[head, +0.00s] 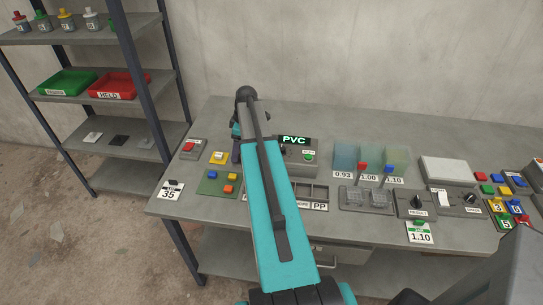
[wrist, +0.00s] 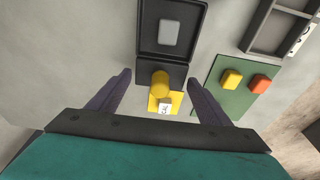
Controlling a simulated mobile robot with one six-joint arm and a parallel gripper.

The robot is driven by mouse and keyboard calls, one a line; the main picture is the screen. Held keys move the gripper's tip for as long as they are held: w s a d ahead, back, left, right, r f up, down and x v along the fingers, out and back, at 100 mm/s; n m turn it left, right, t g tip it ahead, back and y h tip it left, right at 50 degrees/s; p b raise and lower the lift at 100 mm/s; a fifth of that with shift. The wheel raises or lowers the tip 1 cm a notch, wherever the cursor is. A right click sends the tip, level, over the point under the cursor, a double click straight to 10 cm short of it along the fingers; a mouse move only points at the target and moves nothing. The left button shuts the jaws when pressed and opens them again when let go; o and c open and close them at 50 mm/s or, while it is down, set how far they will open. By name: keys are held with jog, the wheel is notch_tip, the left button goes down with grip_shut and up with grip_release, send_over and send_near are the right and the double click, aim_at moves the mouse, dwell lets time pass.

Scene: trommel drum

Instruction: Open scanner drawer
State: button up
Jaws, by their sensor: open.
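In the wrist view, a dark shallow tray (wrist: 146,35) with a raised rim holds a grey flat piece (wrist: 169,32). A yellow knob (wrist: 160,82) is on the dark block at the tray's near side. This looks like the scanner drawer and its handle; I cannot tell how far it is drawn out. My gripper (wrist: 159,78) is open, with one finger on each side of the knob and visible gaps between. In the head view, the scanner body (head: 300,155) with a "PVC" display is partly behind my arm, and the drawer is hidden.
A green board (wrist: 231,98) with coloured blocks lies beside the tray; it also shows in the head view (head: 212,188). A yellow plate (head: 218,157) and a red-button box (head: 188,149) are nearby. Clear tanks (head: 371,160) and knob boxes stand right. Shelves (head: 110,150) stand left.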

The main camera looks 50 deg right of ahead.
jog(key=shift+r+p, duration=1.6)
jog(key=shift+r, duration=1.8)
